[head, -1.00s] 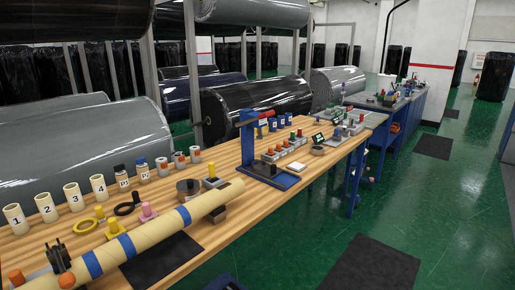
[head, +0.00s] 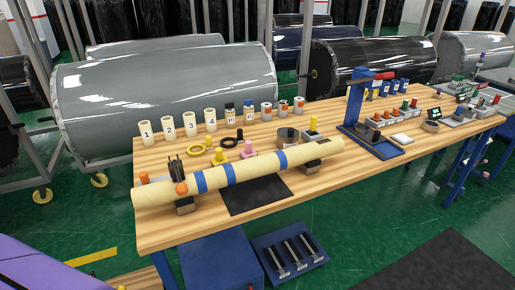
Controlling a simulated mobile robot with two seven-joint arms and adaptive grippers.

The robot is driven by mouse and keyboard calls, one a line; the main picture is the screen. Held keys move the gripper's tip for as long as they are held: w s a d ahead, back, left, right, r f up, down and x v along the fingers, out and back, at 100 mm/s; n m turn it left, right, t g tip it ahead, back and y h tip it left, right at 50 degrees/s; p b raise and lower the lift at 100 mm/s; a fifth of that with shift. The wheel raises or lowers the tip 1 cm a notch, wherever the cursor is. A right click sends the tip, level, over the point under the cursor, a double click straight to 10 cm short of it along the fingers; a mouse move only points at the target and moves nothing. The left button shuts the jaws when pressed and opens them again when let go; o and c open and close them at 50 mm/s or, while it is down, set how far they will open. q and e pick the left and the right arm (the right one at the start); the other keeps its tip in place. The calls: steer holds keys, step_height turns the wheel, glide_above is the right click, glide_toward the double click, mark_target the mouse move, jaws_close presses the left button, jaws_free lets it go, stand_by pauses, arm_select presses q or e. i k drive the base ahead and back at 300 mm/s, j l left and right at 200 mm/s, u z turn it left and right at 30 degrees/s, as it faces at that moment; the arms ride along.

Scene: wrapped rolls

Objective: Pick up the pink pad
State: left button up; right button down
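The small pink pad (head: 248,148) stands on the wooden table (head: 330,185), just behind the long cream tube with blue bands (head: 255,168). It looks like a short pink piece with an upright knob. A yellow piece of similar shape (head: 219,153) stands to its left, and a black ring (head: 232,142) lies behind it. The tube is close in front of the pink pad and may hide its lower edge. Neither of my grippers shows in the head view.
Numbered cream cylinders (head: 168,125) and small jars (head: 230,114) line the back edge. A blue press (head: 363,105) stands to the right. A black mat (head: 257,196) lies in front of the tube. A blue rack (head: 290,255) sits below the table's front edge.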

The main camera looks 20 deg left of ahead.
mark_target(249, 152)
steer(key=i+l+u, duration=0.1)
steer(key=i+u, duration=0.15)
steer(key=i, duration=0.15)
steer(key=i+l+u, duration=0.2)
steer(key=i, duration=0.15)
steer(key=i+l+u, duration=0.25)
steer(key=i, duration=0.15)
